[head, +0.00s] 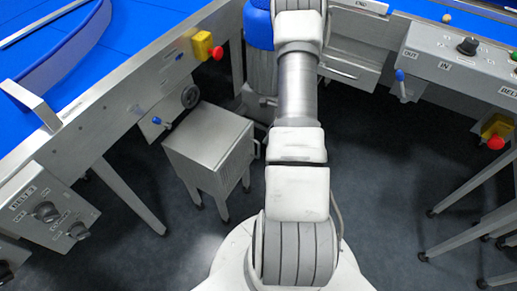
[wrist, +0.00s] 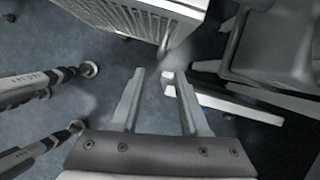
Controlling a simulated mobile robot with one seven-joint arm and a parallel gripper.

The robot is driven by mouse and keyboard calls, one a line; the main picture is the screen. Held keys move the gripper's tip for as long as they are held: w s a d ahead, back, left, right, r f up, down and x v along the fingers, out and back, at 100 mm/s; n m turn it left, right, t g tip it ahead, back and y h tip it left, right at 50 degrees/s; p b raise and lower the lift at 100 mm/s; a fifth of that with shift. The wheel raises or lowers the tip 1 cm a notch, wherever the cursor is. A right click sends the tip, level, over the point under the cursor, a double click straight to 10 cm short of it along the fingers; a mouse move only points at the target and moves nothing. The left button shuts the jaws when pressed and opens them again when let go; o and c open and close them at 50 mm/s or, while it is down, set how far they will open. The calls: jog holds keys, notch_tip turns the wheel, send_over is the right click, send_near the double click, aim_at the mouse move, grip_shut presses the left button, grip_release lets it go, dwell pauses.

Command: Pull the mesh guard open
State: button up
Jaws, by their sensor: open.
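The mesh guard (wrist: 125,18) appears to be the slatted face of a grey metal cabinet (head: 205,135), at the top of the wrist view. It looks closed, lying flush with the cabinet. A thin bar handle (wrist: 164,32) stands at its right edge and also shows in the head view (head: 257,149). My gripper (wrist: 160,76) is open and empty, its fingertips pointing toward the handle and just short of it. In the head view my arm hides the gripper.
A blue conveyor (head: 140,40) on a steel frame runs along the left, with a switch box (head: 50,213). A control panel (head: 458,55) stands at the right. In the wrist view a pale bar (wrist: 235,108) lies behind the right finger. Dark floor (head: 385,160) is clear right of my arm.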

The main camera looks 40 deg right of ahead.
jog(key=b, duration=0.3)
send_over(258, 156)
jog(key=f, duration=1)
jog(key=shift+w+d, duration=0.2)
jog(key=shift+d, duration=0.05)
grip_shut()
dwell(0.4)
